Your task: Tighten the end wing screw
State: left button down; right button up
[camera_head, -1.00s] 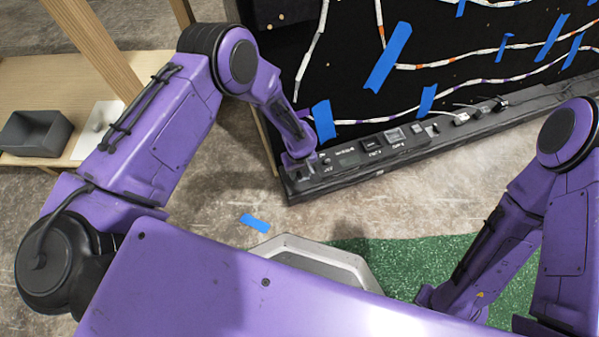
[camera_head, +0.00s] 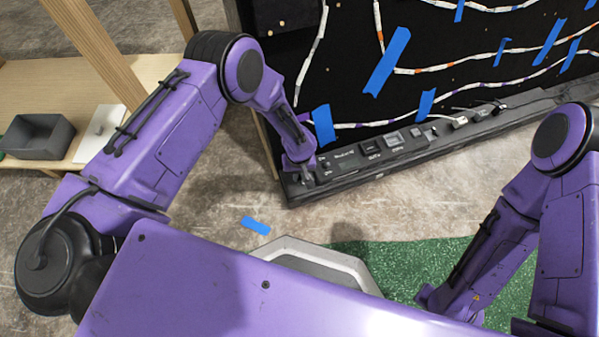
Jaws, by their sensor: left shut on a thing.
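The black console strip (camera_head: 352,163) runs along the bottom of a black board, with small switches and white labels on its top. My left gripper (camera_head: 306,174) is at the strip's left end, pointing down onto its top. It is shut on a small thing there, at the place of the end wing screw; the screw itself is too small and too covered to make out. My right arm is at the right, in front of the strip; its gripper (camera_head: 437,300) is low over the green mat, mostly hidden, and I cannot tell its jaws.
The black board (camera_head: 345,60) carries LED strips and blue tape pieces. A wooden shelf (camera_head: 30,85) with a dark grey bin (camera_head: 38,137) and a white plate (camera_head: 100,130) stands at the left. Blue tape (camera_head: 256,225) and a green mat (camera_head: 400,262) lie on the floor.

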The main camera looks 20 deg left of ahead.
pick_arm(q)
jog(key=m+p, duration=0.1)
jog(key=m, duration=0.2)
jog(key=shift+r+m, duration=0.1)
jog(key=shift+m, duration=0.3)
jog(key=m, duration=0.3)
jog(key=shift+a+p, duration=0.15)
jog(key=shift+p, duration=0.25)
jog(key=m, duration=0.8)
jog(key=shift+w+a+m+p, duration=0.1)
jog(key=shift+a+m+p, duration=0.05)
jog(key=shift+m+p, duration=0.15)
jog(key=m, duration=0.4)
jog(key=shift+w+m, duration=0.1)
jog(key=shift+m, duration=0.2)
jog(key=m, duration=0.4)
jog(key=shift+m, duration=0.3)
jog(key=m+b, duration=0.1)
jog(key=m, duration=0.3)
jog(key=shift+w, duration=0.15)
jog(key=shift+m, duration=2.5)
pick_arm(e)
jog(key=shift+w+d+r+m+t+h, duration=0.15)
jog(key=shift+w+r+m+t+h, duration=0.15)
jog(key=shift+w+r+m+t, duration=0.3)
pick_arm(q)
jog(key=shift+w, duration=0.1)
